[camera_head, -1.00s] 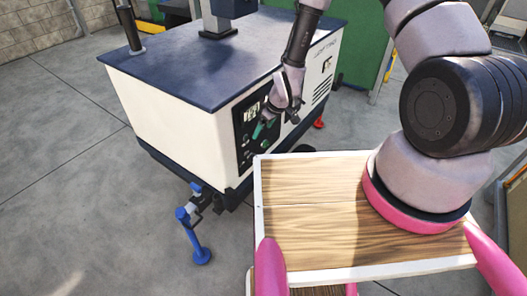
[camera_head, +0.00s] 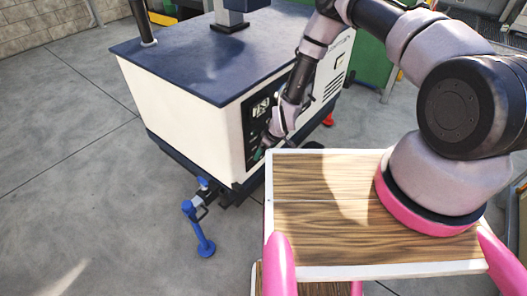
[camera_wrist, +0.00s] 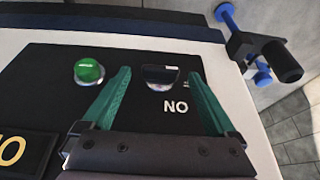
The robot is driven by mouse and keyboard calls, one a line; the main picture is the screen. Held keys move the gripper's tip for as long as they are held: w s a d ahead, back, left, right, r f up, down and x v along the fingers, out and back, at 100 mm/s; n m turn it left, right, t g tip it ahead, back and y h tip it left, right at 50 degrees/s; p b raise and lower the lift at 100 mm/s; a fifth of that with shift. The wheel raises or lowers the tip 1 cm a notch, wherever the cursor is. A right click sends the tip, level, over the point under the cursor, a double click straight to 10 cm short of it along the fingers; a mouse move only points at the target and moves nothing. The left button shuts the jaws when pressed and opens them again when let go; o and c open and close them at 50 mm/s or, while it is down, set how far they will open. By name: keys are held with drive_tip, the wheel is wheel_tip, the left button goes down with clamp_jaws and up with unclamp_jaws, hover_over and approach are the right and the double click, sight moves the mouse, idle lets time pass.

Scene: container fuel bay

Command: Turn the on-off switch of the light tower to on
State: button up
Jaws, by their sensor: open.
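The light tower (camera_head: 185,110) is a cream box with a dark blue lid, left of centre in the head view. Its black control panel (camera_wrist: 40,85) fills much of the wrist view. A dark switch (camera_wrist: 160,75) with a pale edge sits on the panel, above letters that read "NO" in this view, probably an upside-down "ON". Its exact setting cannot be told. My gripper (camera_wrist: 158,74) is open, with one green finger on each side of the switch. Contact cannot be told. In the head view my gripper (camera_head: 260,152) is at the panel's lower part, partly hidden.
A round green button (camera_wrist: 88,71) is just left of the fingers in the wrist view. A yellow-lettered label (camera_wrist: 15,152) is at lower left. A blue support leg (camera_head: 200,230) stands by the tower's corner. My wooden-topped base is close to the tower.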

sight(264, 152)
drive_tip(key=shift+a+f, duration=0.1)
drive_tip(key=shift+f, duration=0.1)
drive_tip(key=shift+c, duration=0.3)
drive_tip(key=c, duration=1.3)
drive_tip(key=shift+w, duration=0.1)
drive_tip(key=shift+w+d+f+m+g+y, duration=0.25)
drive_tip(key=shift+m+g+y, duration=0.2)
drive_tip(key=shift+g+y, duration=0.85)
drive_tip(key=shift+w+d+f+m+g+y, duration=0.2)
drive_tip(key=shift+w+d+m+g+y, duration=0.15)
drive_tip(key=shift+g+y, duration=1)
drive_tip(key=shift+w+d+f+m+g+y, duration=0.2)
drive_tip(key=shift+w+m+g+y, duration=0.25)
drive_tip(key=shift+g+y, duration=0.85)
drive_tip(key=shift+s+g, duration=0.15)
drive_tip(key=shift+g, duration=0.2)
